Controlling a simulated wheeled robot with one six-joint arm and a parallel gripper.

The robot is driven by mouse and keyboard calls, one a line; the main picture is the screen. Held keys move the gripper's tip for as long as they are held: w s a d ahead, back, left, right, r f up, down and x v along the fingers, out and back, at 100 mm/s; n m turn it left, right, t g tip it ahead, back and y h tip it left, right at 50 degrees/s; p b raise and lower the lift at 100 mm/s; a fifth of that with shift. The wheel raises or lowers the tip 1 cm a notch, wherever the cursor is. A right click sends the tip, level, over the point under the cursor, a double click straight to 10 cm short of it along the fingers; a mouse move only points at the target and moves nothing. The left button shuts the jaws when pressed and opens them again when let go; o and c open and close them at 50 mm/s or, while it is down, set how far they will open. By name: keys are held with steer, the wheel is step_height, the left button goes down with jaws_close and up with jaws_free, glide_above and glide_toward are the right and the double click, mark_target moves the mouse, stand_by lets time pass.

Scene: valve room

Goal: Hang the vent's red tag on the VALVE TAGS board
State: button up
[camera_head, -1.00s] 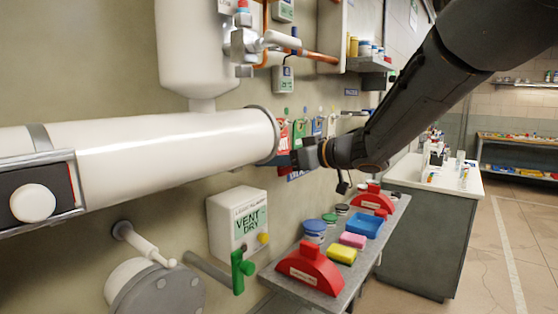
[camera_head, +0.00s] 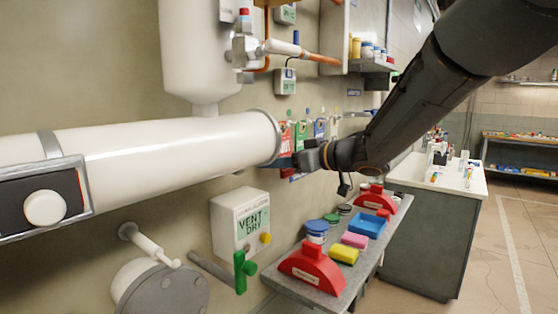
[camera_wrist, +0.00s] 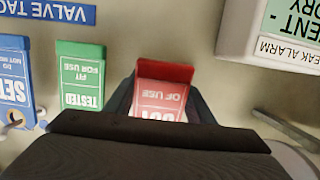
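The red tag (camera_wrist: 162,95), lettered "OF USE", is between my gripper's fingers in the wrist view, which is upside down. My gripper (camera_wrist: 163,88) looks shut on its side edges; my wrist hides the tag's other end. In the head view the red tag (camera_head: 285,138) is beside the green tag at the wall, with my gripper (camera_head: 292,160) at its lower part. The VALVE TAGS board shows its blue title strip (camera_wrist: 50,10). A green "TESTED" tag (camera_wrist: 80,75) and a blue tag (camera_wrist: 14,82) are beside the red one. Contact with a hook is hidden.
A white pipe (camera_head: 180,143) ends just left of the tags. The vent alarm box (camera_head: 238,222), reading "VENT DRY", is below on the wall, with a green-handled valve (camera_head: 241,272). A shelf (camera_head: 345,293) with red holders, sponges and a blue tray is below my arm.

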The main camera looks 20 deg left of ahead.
steer(key=shift+o, duration=1.2)
steer(key=shift+s+a+f, duration=0.2)
steer(key=shift+f, duration=0.1)
steer(key=shift+w+d, duration=0.1)
steer(key=shift+d, duration=0.05)
steer(key=b+v, duration=0.2)
steer(key=v, duration=0.6)
steer(key=w+d+f+m+t+h, duration=0.5)
steer(key=d+f, duration=0.1)
steer(key=d, duration=0.3)
steer(key=s+d+f+m+h, duration=0.2)
steer(key=d+f+m+h, duration=0.3)
steer(key=d+f, duration=0.7)
steer(key=s+d+f+m+g+h+b, duration=0.15)
steer(key=s+d+f+g+h, duration=0.35)
steer(key=s+d+f, duration=0.5)
steer(key=s+f+m+g, duration=0.2)
steer(key=s+f+g, duration=0.2)
steer(key=s, duration=1.1)
steer(key=shift+d+f+y, duration=0.25)
steer(key=shift+f+y, duration=0.05)
steer(key=shift+f, duration=0.15)
